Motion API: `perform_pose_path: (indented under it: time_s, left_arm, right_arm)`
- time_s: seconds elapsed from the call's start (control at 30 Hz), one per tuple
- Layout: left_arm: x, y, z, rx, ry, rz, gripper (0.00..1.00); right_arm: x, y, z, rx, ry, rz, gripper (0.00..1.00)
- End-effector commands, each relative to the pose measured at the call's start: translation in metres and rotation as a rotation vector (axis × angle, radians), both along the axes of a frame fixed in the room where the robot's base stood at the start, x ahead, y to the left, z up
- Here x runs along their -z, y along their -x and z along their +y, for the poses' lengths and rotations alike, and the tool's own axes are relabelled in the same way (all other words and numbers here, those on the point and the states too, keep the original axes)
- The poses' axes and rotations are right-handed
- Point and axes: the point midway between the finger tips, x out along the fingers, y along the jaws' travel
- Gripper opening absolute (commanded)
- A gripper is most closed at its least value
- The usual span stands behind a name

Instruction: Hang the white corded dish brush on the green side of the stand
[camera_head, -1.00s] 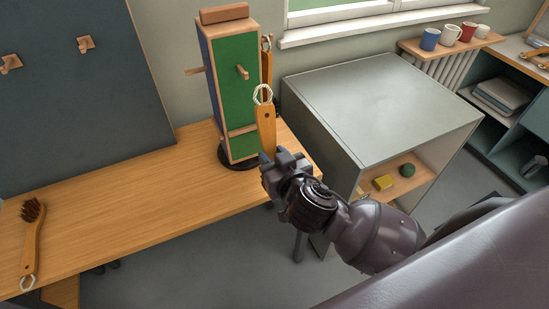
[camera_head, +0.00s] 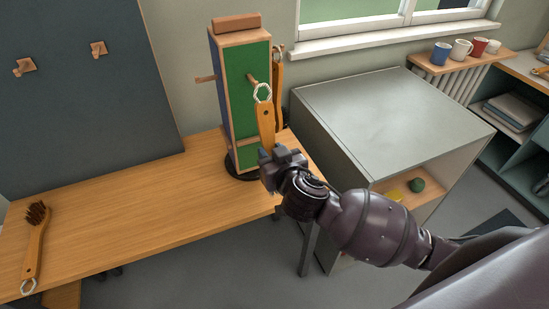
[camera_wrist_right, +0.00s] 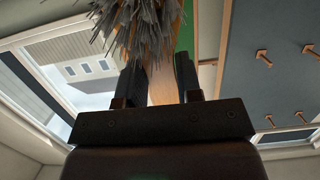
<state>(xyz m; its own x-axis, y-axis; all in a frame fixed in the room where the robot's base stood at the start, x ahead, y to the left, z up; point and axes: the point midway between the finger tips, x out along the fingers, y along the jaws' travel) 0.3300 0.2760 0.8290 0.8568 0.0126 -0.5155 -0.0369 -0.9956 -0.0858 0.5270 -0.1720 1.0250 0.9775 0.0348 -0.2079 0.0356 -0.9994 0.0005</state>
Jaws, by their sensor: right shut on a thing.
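My right gripper (camera_head: 268,158) is shut on the wooden handle of a dish brush (camera_head: 266,122). The handle points up, and a white cord loop (camera_head: 263,92) stands at its top. In the right wrist view the handle (camera_wrist_right: 163,88) lies between the fingers, with grey bristles (camera_wrist_right: 140,25) beyond them. The stand (camera_head: 240,38) is upright on the table; its green side (camera_head: 239,100) faces me and carries a wooden peg (camera_head: 251,78). The loop appears close to the peg's tip and overlaps it slightly; I cannot tell whether they touch. My left gripper is out of view.
Another brush (camera_head: 279,90) hangs on the stand's right side. A dark-bristled brush (camera_head: 35,240) with a pale loop lies at the left of the table (camera_head: 140,200). A grey cabinet (camera_head: 390,110) stands close on the right. The table's middle is clear.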

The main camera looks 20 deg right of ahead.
Motion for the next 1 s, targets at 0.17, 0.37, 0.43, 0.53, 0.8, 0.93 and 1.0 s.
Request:
perform_pose_path:
  time_s: [0.17,0.37,0.43,0.53,0.8,0.93,1.0]
  left_arm:
    - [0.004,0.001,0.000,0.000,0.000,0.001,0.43]
    - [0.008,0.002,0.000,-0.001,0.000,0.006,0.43]
    - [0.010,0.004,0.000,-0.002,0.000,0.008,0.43]
    - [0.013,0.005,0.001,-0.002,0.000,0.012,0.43]
    - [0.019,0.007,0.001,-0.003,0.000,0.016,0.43]
    - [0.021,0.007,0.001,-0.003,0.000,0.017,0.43]
    - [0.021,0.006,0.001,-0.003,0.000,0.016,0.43]
  right_arm:
    - [0.002,-0.011,0.000,0.000,0.001,-0.001,0.08]
    - [0.003,-0.022,0.001,0.000,0.001,-0.001,0.08]
    - [0.003,-0.026,0.001,0.000,0.001,-0.002,0.08]
    - [0.004,-0.031,0.001,0.000,0.000,0.000,0.08]
    - [0.006,-0.045,0.002,0.001,-0.001,0.001,0.08]
    - [0.009,-0.049,0.002,0.002,0.000,0.001,0.08]
    - [0.009,-0.051,0.002,0.001,0.000,0.001,0.08]
